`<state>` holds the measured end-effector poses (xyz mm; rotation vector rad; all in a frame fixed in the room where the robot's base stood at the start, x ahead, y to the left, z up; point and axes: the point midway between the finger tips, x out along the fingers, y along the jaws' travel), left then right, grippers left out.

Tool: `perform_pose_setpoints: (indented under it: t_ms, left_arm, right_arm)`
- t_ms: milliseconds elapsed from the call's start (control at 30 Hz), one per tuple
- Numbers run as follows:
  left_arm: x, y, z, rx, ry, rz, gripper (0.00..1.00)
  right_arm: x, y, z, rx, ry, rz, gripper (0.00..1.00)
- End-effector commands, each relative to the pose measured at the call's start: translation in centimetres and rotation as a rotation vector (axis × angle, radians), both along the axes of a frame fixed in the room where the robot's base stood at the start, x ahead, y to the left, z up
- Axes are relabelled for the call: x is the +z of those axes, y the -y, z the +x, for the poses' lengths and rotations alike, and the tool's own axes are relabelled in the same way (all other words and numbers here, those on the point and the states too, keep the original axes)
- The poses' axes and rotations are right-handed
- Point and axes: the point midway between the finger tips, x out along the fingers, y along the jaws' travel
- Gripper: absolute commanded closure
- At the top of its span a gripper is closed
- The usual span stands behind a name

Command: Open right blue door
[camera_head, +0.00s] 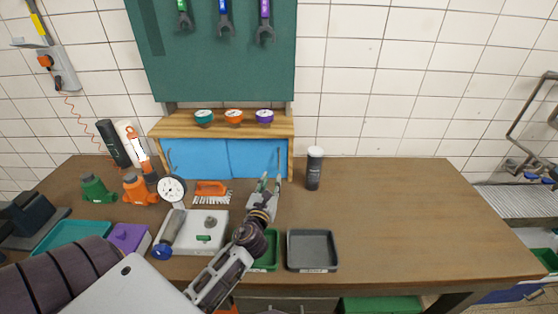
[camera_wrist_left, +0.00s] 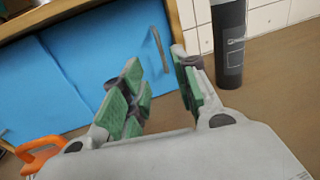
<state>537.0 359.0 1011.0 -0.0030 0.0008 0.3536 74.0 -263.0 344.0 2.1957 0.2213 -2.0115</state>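The right blue door (camera_head: 252,158) is one of two blue panels on the front of a wooden cabinet, and it looks shut. It fills much of the left wrist view (camera_wrist_left: 105,60). A thin grey bar handle (camera_wrist_left: 160,50) stands near its right edge, beyond my fingers. My left gripper (camera_head: 270,183) is in front of the door's right end. Its green-padded fingers are apart and empty in the left wrist view (camera_wrist_left: 162,88), with the handle seen past the gap between them. Contact with the handle does not show. My right gripper is not in view.
The left blue door (camera_head: 195,158) is beside it. A dark canister (camera_head: 314,170) stands right of the cabinet. An orange brush (camera_head: 211,188), a gauge (camera_head: 172,190) and a grey tray (camera_head: 312,250) are on the bench (camera_head: 410,210). The bench's right side is clear.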

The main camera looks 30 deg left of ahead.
Motion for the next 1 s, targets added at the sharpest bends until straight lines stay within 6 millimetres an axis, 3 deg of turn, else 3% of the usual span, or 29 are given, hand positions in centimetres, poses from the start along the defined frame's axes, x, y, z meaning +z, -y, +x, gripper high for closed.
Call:
perform_pose_setpoints:
  t_ms: [1000]
  left_arm:
    - [0.1,-2.8,7.5,0.001,0.001,-0.001,0.7]
  right_arm:
    - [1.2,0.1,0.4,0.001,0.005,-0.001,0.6]
